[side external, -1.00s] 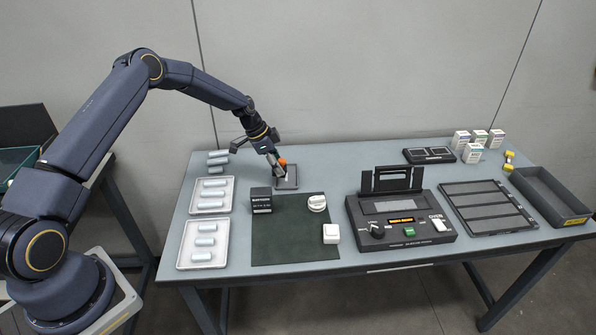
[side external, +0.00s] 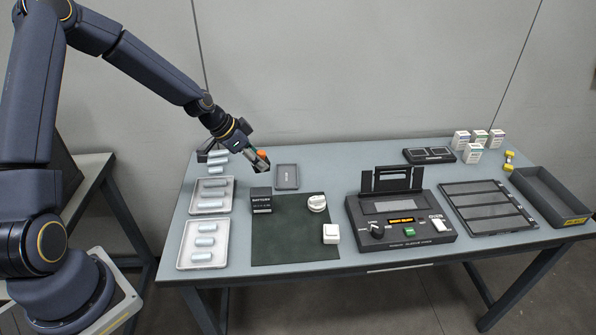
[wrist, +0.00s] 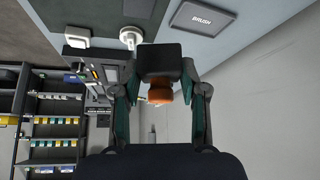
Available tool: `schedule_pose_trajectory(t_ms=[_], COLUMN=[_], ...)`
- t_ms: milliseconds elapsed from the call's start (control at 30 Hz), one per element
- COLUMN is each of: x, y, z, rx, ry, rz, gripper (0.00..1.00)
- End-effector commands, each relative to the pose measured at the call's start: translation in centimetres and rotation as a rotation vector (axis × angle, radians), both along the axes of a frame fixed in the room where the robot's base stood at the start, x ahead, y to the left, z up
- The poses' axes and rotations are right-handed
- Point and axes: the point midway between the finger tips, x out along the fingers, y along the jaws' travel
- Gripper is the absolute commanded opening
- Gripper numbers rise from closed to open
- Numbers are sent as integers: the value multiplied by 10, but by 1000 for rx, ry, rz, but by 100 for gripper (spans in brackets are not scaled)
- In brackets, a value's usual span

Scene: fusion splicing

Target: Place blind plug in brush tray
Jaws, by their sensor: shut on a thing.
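The brush tray (side external: 287,177) is a small flat grey tray at the back of the table, left of centre, and it looks empty. Its BRUSH label shows at the top of the wrist view (wrist: 203,19). My gripper (side external: 262,162) is in the air to the left of the tray, above the table. It is shut on a dark block with an orange end, seemingly the blind plug (wrist: 160,93), held between the two fingers in the wrist view. In the side view only its orange part (side external: 262,153) shows clearly.
A black battery block (side external: 260,200) stands on the dark green mat (side external: 290,255), near the tray. White trays with grey cylinders (side external: 203,243) lie at left. The splicer (side external: 402,218) stands to the right. The table behind the splicer is partly clear.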

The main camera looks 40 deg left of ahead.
Motion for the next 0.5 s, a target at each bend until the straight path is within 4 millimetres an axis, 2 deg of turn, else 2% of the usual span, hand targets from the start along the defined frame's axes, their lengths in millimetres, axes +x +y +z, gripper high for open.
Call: schedule_pose_trajectory(t_ms=[167,267,367,500], x=[-5,2,21,59], y=[8,12,14,19], z=[-4,-7,-15,-33], rx=[-43,-51,-49,-49], ry=[-71,-89,-95,-93], rz=[88,91,88,88], gripper=[2,2,2,2])
